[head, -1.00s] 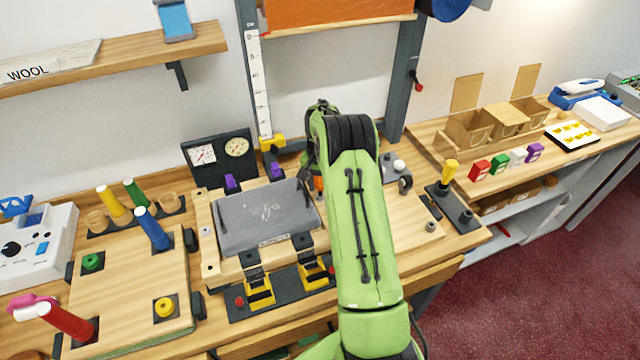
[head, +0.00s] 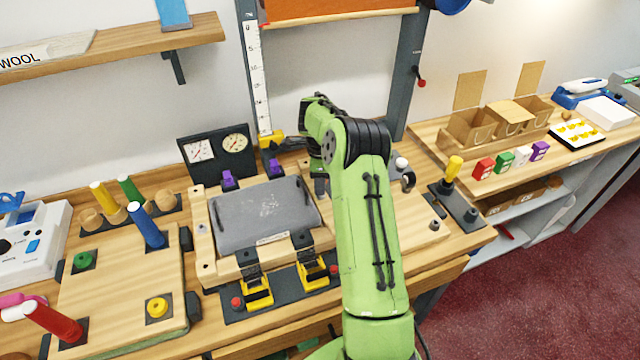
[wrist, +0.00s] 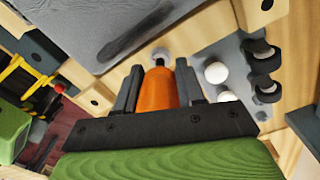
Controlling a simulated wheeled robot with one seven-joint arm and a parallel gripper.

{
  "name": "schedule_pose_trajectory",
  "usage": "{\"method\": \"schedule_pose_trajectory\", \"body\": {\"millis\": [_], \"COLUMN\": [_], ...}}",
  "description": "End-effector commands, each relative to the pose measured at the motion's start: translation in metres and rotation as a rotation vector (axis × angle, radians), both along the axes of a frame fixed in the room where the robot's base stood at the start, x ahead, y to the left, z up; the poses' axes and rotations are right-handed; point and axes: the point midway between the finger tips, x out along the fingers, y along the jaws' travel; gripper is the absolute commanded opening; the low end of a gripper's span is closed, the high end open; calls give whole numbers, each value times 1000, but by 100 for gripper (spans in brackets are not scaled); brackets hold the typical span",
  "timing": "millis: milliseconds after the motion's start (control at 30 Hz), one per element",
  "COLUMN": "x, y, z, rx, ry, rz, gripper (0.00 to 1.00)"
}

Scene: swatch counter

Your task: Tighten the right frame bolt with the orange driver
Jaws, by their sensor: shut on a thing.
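My gripper (wrist: 157,75) is shut on the orange driver (wrist: 158,90), whose handle shows between the two dark fingers in the wrist view. A round grey metal piece (wrist: 161,54) shows just past the handle, at the edge of the wooden frame beside the grey plate. I cannot tell whether it is the right frame bolt or part of the driver, or whether the two touch. In the head view my green arm reaches to the right side of the wooden frame (head: 225,262) and hides the driver and the right bolt.
The grey plate (head: 262,222) lies in the frame, with yellow clamps (head: 257,292) in front and purple clips (head: 228,179) behind. A white knob (head: 401,163) and black rollers stand right of the frame. Colored pegs (head: 148,226) stand on the left board. Gauges (head: 217,155) stand behind.

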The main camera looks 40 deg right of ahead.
Motion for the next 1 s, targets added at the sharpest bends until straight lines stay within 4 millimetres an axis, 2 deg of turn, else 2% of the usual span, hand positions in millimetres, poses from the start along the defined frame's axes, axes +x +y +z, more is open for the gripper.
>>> {"method": "schedule_pose_trajectory", "body": {"millis": [67, 100, 167, 400, 467, 667, 900, 1000], "x": [0, 0, 0, 0, 0, -1, -1, -1], "y": [0, 0, 0, 0, 0, 0, -1, 0], "z": [1, 1, 1, 1, 2, 4, 3, 2], "rx": [0, 0, 0, 0, 0, -1, -1, 0], "ry": [1, 1, 1, 1, 2, 3, 3, 1], "rz": [1, 2, 3, 9, 58, 513, 1128, 1283], "gripper": [7, 43, 51, 51, 51, 51, 51, 51]}}
